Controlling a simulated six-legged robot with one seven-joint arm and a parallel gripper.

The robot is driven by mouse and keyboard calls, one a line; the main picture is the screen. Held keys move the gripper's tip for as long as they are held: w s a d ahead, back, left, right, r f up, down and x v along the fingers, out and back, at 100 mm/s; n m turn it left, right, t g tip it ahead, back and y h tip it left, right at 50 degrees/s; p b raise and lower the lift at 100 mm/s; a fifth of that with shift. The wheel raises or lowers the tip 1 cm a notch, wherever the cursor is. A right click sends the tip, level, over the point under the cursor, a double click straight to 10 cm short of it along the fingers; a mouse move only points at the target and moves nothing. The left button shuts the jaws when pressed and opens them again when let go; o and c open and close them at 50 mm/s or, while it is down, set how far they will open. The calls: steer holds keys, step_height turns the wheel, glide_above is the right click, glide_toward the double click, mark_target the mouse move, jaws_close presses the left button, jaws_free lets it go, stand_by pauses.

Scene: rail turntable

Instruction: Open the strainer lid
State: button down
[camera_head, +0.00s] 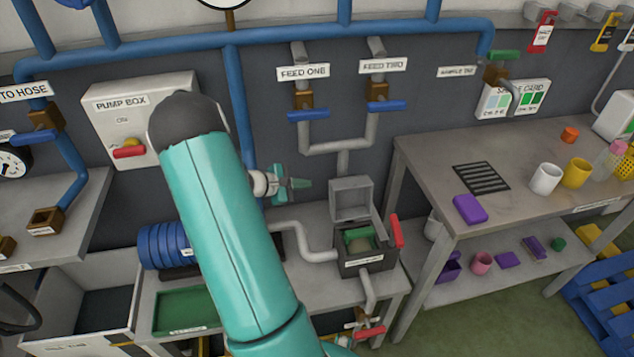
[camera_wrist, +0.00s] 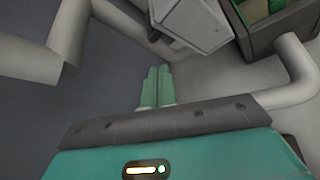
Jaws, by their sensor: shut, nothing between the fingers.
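The strainer (camera_head: 368,262) is a dark grey box on the low bench, with pipes joining it. Its grey lid (camera_head: 350,198) stands upright at the back, so the box is open and something green and a pale round thing show inside. In the wrist view the lid (camera_wrist: 190,22) is at the top, with the open box (camera_wrist: 262,38) to its right. My gripper (camera_head: 300,184) is up and to the left of the lid, apart from it in the head view. Its green fingers (camera_wrist: 158,82) are together and empty, pointing toward the lid's near edge.
A red handle (camera_head: 397,230) stands at the strainer's right side. A grey pipe (camera_head: 300,240) runs into its left side. Blue-handled feed valves (camera_head: 388,106) hang on the wall above. A workbench (camera_head: 420,160) with cups stands to the right.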

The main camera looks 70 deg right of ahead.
steer(key=shift+v, duration=1.05)
steer(key=shift+a, duration=0.1)
steer(key=w+a+r+m+t+y, duration=0.1)
steer(key=w+a+r+t, duration=0.1)
steer(key=w+a+r, duration=0.45)
steer(key=w+a+r+m+t+y, duration=0.1)
steer(key=a+r+t, duration=0.25)
steer(key=a, duration=0.55)
steer(key=w+a+r+m+t+y, duration=0.1)
steer(key=w+a+r+m, duration=0.1)
steer(key=w+a+r, duration=0.4)
steer(key=s+a+r+t+y, duration=0.2)
steer(key=a+r, duration=0.1)
steer(key=a, duration=0.7)
steer(key=s+a+r+n+t+y, duration=0.1)
steer(key=s+a+r+t+y, duration=0.1)
steer(key=a, duration=0.8)
steer(key=s+a+r+t+y, duration=0.2)
steer(key=s+a+r+t, duration=0.1)
steer(key=a, duration=0.7)
steer(key=shift+s+a+r+t, duration=0.25)
steer(key=shift+r+t, duration=0.2)
steer(key=shift+r, duration=0.1)
